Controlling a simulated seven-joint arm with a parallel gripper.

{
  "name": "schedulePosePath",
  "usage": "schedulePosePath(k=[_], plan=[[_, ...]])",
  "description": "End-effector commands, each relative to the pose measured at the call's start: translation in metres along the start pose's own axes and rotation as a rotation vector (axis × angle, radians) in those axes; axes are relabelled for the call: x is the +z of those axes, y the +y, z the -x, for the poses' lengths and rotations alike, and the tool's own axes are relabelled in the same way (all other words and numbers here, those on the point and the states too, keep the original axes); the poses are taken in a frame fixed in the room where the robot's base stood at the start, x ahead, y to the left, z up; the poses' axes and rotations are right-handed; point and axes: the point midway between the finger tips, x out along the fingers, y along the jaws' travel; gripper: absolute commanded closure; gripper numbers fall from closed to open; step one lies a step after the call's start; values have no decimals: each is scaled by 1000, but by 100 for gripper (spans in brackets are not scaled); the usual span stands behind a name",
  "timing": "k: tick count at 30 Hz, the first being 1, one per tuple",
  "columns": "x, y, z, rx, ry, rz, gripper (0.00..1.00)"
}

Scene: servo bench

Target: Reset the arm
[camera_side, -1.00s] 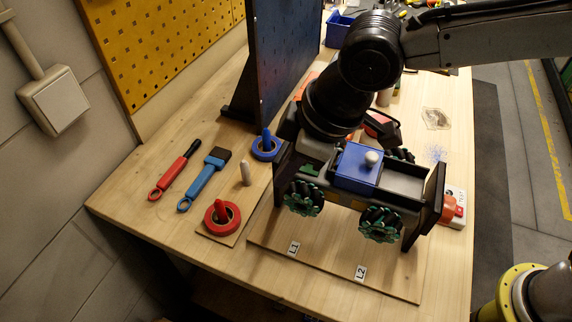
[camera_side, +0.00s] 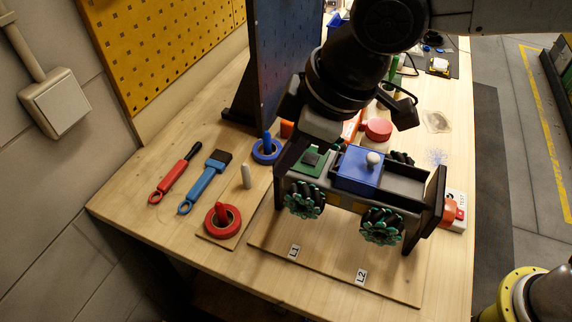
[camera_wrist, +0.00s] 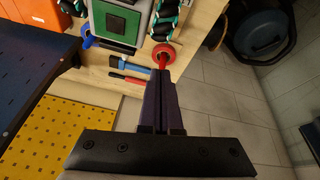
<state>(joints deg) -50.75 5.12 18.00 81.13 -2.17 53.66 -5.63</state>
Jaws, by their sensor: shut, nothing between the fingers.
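My gripper (camera_wrist: 161,74) points away from the camera in the wrist view, its two dark fingers together and empty. In the side view my gripper (camera_side: 283,170) is at the left end of the wheeled vehicle, partly hidden behind its own housing. The vehicle has a blue box with a white knob (camera_side: 372,159), a green board (camera_side: 307,163) and green-black wheels (camera_side: 381,226). It stands on a wooden board marked L1 and L2 (camera_side: 330,265). I cannot tell whether the fingers touch the vehicle.
A dark upright panel (camera_side: 288,65) stands behind. The front-left bench is clear.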

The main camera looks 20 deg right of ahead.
Motion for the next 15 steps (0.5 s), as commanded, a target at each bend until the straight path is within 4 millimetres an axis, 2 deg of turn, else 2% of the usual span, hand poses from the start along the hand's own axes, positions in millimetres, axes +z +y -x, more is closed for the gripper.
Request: schedulePosePath(k=[1, 6, 12, 15], plan=[[0, -13, 8, -3, 2, 7, 100], [0, -42, 27, -3, 1, 6, 100], [0, -64, 42, -2, -1, 4, 100], [1, -68, 46, -1, -1, 2, 100]])
